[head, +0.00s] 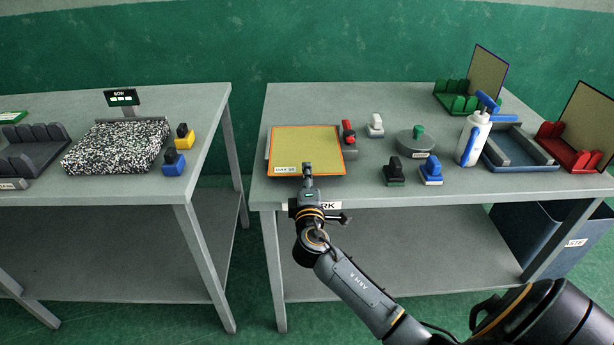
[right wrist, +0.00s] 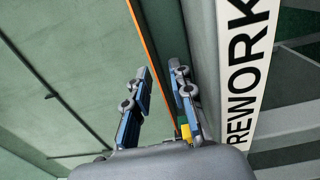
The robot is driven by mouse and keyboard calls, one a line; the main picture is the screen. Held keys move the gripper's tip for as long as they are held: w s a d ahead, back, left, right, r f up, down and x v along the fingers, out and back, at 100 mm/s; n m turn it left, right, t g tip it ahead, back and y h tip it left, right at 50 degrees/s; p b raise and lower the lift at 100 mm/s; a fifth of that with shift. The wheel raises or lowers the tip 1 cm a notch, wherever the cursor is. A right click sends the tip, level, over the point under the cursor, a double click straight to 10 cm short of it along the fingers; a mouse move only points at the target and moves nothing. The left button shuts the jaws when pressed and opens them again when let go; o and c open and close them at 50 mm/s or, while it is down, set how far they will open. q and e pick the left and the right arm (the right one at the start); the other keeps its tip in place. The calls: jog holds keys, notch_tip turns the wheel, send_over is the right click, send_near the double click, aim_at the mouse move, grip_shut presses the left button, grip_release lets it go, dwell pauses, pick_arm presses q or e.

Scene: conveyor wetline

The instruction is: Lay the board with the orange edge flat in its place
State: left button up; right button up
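The board with the orange edge (head: 307,148) lies about level over a grey holder (head: 268,146) at the front left of the right-hand table. Its tan face is up, with a small white label at its front left corner. Whether it rests fully on the holder cannot be told. My right gripper (head: 308,168) is at the board's front edge. In the right wrist view the orange edge (right wrist: 147,42) runs between the two fingers (right wrist: 160,92), which stand apart with a gap visible on each side. My left gripper is not in view.
A red-handled stamp (head: 348,133) stands close to the board's right side. Several other stamps, a white spray bottle (head: 474,138) and a blue tray (head: 520,158) are farther right. A REWORK label (right wrist: 248,70) is on the table's front edge. The left table holds a speckled block (head: 115,146).

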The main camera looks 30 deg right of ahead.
jog(key=v, duration=0.5)
jog(key=shift+s+a, duration=0.15)
jog(key=shift+s, duration=0.1)
dwell(0.7)
jog(key=o, duration=0.6)
jog(key=shift+c, duration=0.2)
jog(key=shift+f, duration=0.15)
jog(key=v, duration=1.2)
